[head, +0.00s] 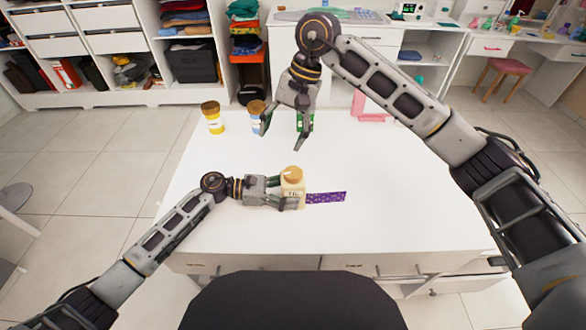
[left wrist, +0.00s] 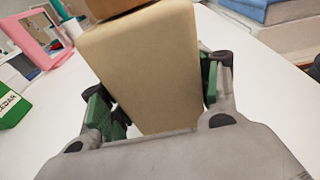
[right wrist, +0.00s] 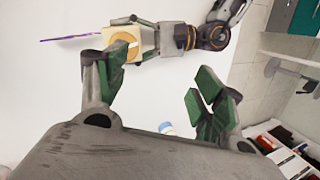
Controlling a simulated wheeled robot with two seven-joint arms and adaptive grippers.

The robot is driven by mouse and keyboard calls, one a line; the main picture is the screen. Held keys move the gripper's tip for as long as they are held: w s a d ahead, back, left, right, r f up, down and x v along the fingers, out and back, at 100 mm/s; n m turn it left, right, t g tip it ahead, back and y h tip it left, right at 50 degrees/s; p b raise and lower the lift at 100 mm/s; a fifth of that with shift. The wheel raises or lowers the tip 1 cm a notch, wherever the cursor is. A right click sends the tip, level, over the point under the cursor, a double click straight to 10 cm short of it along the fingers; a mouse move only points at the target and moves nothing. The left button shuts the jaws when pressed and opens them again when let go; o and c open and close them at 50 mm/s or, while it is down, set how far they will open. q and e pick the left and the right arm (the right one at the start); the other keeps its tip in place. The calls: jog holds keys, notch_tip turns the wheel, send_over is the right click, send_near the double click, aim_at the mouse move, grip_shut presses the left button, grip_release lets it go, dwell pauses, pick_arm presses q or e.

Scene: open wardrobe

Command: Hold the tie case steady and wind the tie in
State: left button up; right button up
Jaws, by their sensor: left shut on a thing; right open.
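The tie case (head: 292,187) is a cream box with a round orange-brown knob (head: 292,173) on top. It stands upright on the white table. A purple patterned tie (head: 326,197) sticks out of its right side. My left gripper (head: 291,193) is shut on the case from the left; the left wrist view shows the case body (left wrist: 148,65) between its green pads. My right gripper (head: 282,136) is open and empty, above the table behind the case. In the right wrist view, the knob (right wrist: 118,50) and tie (right wrist: 70,38) show beyond its fingers.
A yellow jar (head: 212,119) and a blue-labelled jar (head: 257,112) stand at the back left of the table (head: 400,200). A green box (head: 305,121) is partly behind my right gripper. A pink frame (head: 370,107) stands at the back. The table's right side is clear.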

aim_at(293, 172)
jog(key=shift+s+d+r+n+t+h, duration=0.1)
jog(key=shift+s+d+n+t+h, duration=0.25)
jog(key=shift+d+n+h, duration=0.4)
jog(key=shift+s+d+r+n+t+h, duration=0.1)
jog(key=shift+s+d+n+t+h, duration=0.25)
jog(key=shift+n+h, duration=0.7)
jog(key=shift+f, duration=0.1)
jog(key=shift+f, duration=5.95)
jog(key=c, duration=1)
jog(key=shift+d, duration=0.1)
